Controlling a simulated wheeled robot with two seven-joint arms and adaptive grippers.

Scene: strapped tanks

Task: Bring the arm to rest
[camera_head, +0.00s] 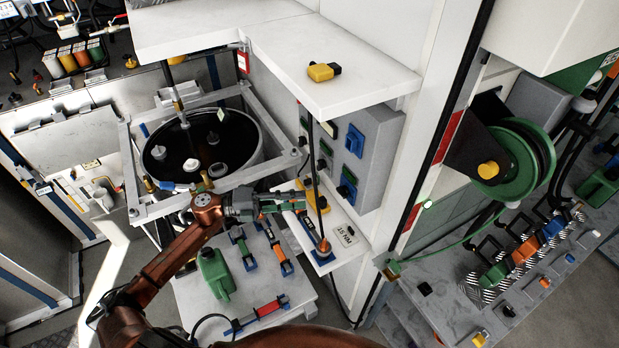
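My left arm, copper-brown, comes in from the lower left and reaches up toward the middle of the view. Its grey-and-dark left gripper (290,201) points right, in front of the small white shelf with the "15 NM" label (344,233). The fingers overlap dark, green and red parts, so I cannot tell whether they are open or shut, or touching anything. The round dark tank (238,133) stands behind the gripper inside a grey square frame (279,128). My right gripper is not in view.
Below the gripper, a grey table (196,304) bears a green canister (215,273) and several strap tools (257,314). A thin upright rod (313,165) stands close to the fingertips. A white overhead shelf (345,75) and a wall pillar lie to the right, with a green hose reel (520,160) beyond.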

